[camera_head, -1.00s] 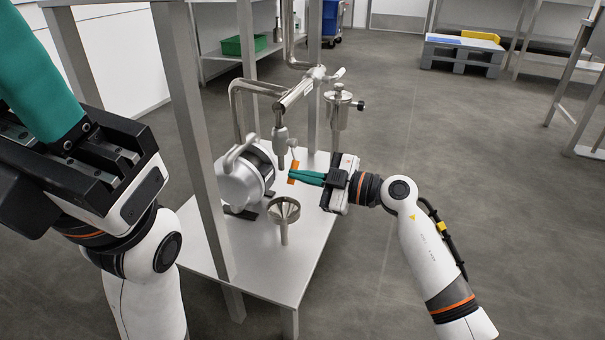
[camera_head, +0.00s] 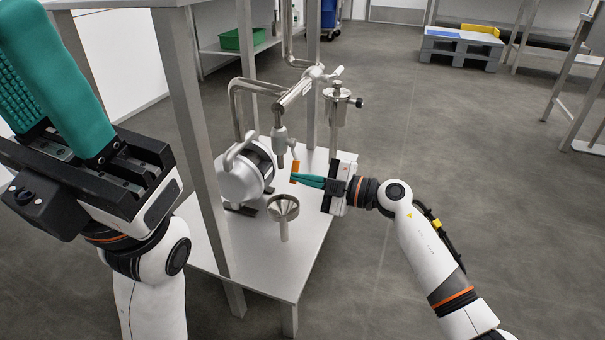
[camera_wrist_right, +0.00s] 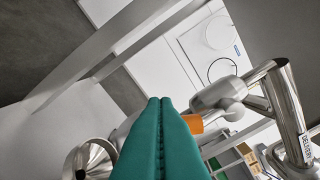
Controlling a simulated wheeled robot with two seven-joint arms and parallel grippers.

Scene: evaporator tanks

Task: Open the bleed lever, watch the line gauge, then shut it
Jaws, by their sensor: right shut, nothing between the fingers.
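The bleed lever has an orange grip (camera_head: 295,171) and hangs beside the vertical steel outlet (camera_head: 280,137) under the pipe. My right gripper (camera_head: 298,178) is shut and empty, with its teal fingertips at the orange grip; whether they touch it I cannot tell. In the right wrist view the shut fingers (camera_wrist_right: 160,105) cover part of the scene, and the orange grip (camera_wrist_right: 194,123) shows just behind their tips. My left gripper (camera_head: 40,75) is raised at the left edge, its fingers apart and empty, tips near the frame edge. I cannot make out a gauge face.
A steel funnel (camera_head: 284,208) stands on the low steel table (camera_head: 270,265) below the outlet. A rounded metal pump (camera_head: 240,178) sits left of it. A frame post (camera_head: 190,130) rises between my left arm and the pump. The floor right of my right arm is clear.

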